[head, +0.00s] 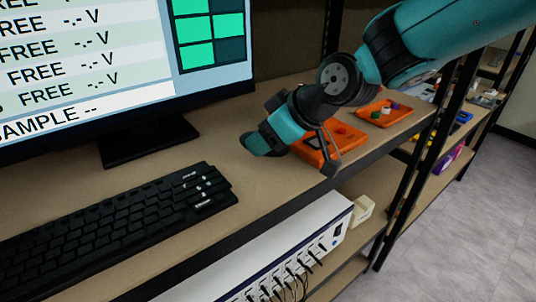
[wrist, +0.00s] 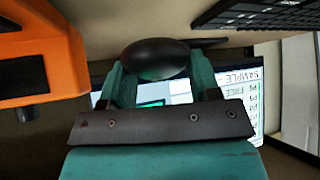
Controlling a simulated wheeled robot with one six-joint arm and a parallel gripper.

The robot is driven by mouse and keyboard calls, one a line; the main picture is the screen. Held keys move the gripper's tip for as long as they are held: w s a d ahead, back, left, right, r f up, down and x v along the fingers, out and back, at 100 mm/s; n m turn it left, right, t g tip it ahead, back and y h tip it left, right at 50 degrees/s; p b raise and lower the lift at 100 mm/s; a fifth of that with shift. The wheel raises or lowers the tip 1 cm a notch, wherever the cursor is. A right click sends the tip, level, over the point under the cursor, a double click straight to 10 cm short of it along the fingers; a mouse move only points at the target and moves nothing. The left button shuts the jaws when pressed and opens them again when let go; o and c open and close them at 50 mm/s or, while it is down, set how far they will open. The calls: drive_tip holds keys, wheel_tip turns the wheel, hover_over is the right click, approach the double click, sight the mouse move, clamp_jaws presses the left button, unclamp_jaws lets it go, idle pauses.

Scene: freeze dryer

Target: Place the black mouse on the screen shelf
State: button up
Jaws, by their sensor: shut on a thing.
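The black mouse (wrist: 155,58) is between the two teal fingers of my gripper (wrist: 158,80) in the wrist view. The fingers are shut on its sides. In the head view my gripper (head: 262,146) is over the right part of the screen shelf (head: 215,128), right of the monitor stand and the keyboard. There the mouse is mostly hidden by the fingers, with only a dark part showing. The shelf is a brown board. I cannot tell whether the mouse touches it.
A large monitor (head: 120,60) stands at the back left on a black foot (head: 150,145). A black keyboard (head: 110,225) lies in front of it. Orange devices (head: 385,112) sit to the right of and behind my gripper. A white instrument (head: 270,260) with cables is on the level below.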

sight(268, 155)
drive_tip(key=shift+f, duration=2.35)
drive_tip(key=shift+f, duration=0.2)
drive_tip(key=o, duration=0.9)
drive_tip(key=shift+r, duration=0.1)
drive_tip(key=shift+o, duration=0.2)
drive_tip(key=shift+r, duration=0.25)
drive_tip(key=b+v, duration=0.1)
drive_tip(key=v, duration=1.1)
drive_tip(key=s+d+f+m+g+h, duration=0.1)
drive_tip(key=s+d+f+m+g, duration=0.1)
drive_tip(key=s, duration=0.6)
drive_tip(key=s+d+f+m+g+h, duration=0.2)
drive_tip(key=s+d+g, duration=0.1)
drive_tip(key=s, duration=0.6)
drive_tip(key=shift+d, duration=0.4)
